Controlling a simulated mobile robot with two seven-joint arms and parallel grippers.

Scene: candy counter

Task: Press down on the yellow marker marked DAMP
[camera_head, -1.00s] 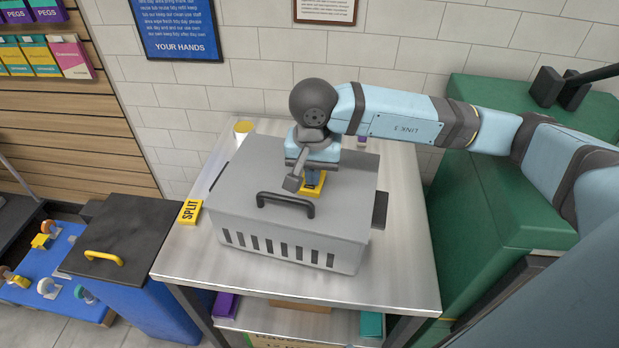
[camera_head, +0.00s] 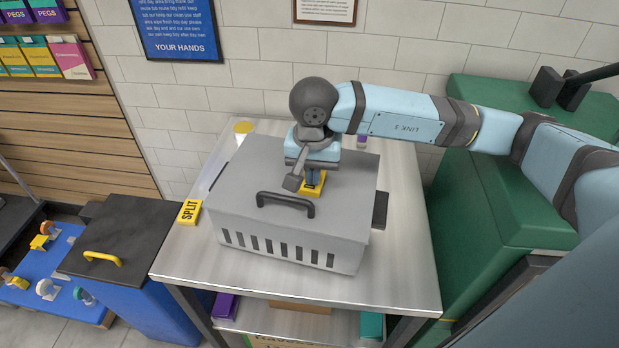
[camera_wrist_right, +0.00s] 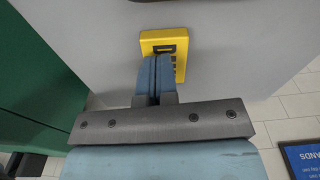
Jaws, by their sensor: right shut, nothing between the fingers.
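A yellow marker (camera_head: 313,189) lies on top of the grey box, partly hidden by my right gripper. In the right wrist view the yellow marker (camera_wrist_right: 178,42) shows dark lettering, partly covered by the fingers, so I cannot read the whole word. My right gripper (camera_head: 312,180) points down at it, shut and empty. In the right wrist view the closed blue fingertips (camera_wrist_right: 155,62) overlap the marker; they look to be on it or just above it, and I cannot tell which. My left gripper is not in view.
The grey box (camera_head: 230,190) with a dark handle (camera_head: 285,198) stands on a metal table (camera_head: 405,270). A yellow block marked SPLIT (camera_head: 189,212) sits at the table's left edge. A green cabinet (camera_head: 490,190) stands right, a blue bin with black lid (camera_head: 125,235) left.

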